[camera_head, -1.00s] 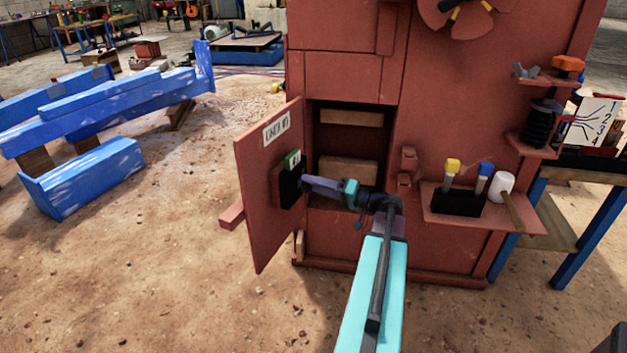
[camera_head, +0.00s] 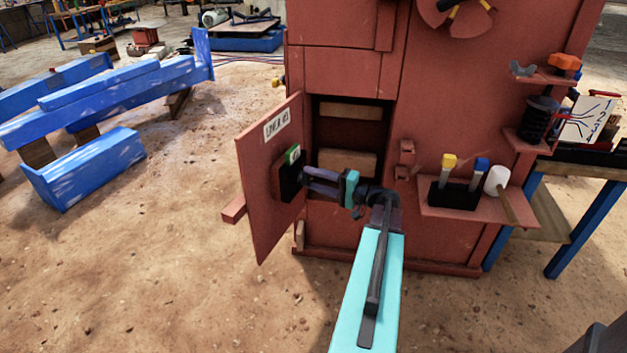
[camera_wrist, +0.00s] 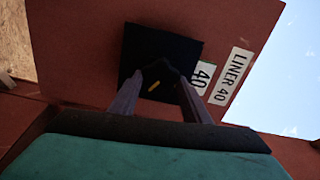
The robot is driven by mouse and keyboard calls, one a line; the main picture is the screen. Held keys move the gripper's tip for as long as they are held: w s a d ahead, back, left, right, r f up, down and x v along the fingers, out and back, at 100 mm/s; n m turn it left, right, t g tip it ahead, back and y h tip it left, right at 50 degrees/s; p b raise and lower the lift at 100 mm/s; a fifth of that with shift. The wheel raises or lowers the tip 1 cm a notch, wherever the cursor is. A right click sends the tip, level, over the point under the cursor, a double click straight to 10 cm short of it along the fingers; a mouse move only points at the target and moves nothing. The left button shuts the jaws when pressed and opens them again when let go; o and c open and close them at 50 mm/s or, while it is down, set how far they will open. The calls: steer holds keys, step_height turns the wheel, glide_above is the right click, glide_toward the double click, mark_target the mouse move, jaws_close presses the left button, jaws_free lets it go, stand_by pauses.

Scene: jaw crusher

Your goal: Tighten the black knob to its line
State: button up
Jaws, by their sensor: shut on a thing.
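The black knob (camera_wrist: 165,76) sits on a dark square block on the inner face of an open red door (camera_head: 262,205). In the wrist view it is dark against dark, so its outline is hard to make out. A short yellow mark (camera_wrist: 154,86) shows between my fingers. My gripper (camera_wrist: 160,70) has its fingertips at the block and is shut on the knob; in the head view my gripper (camera_head: 306,179) reaches the block from the right. The block (camera_head: 287,184) is partly hidden there. I cannot make out the line for the knob.
The door carries a "LINER 40" label (camera_wrist: 230,75); a green-and-white tag (camera_head: 292,154) tops the block. Right of the opening, a red shelf (camera_head: 432,209) holds a black holder (camera_head: 455,197) and a white-headed mallet (camera_head: 497,181). Blue beams (camera_head: 110,95) lie at left.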

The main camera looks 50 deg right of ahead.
steer(key=shift+a+f, duration=0.1)
steer(key=shift+a, duration=0.05)
steer(key=o, duration=1)
steer(key=shift+o, duration=0.2)
steer(key=shift+s, duration=0.1)
steer(key=p+v, duration=0.1)
steer(key=v, duration=1.2)
steer(key=shift+s+d, duration=0.25)
steer(key=shift+s, duration=0.1)
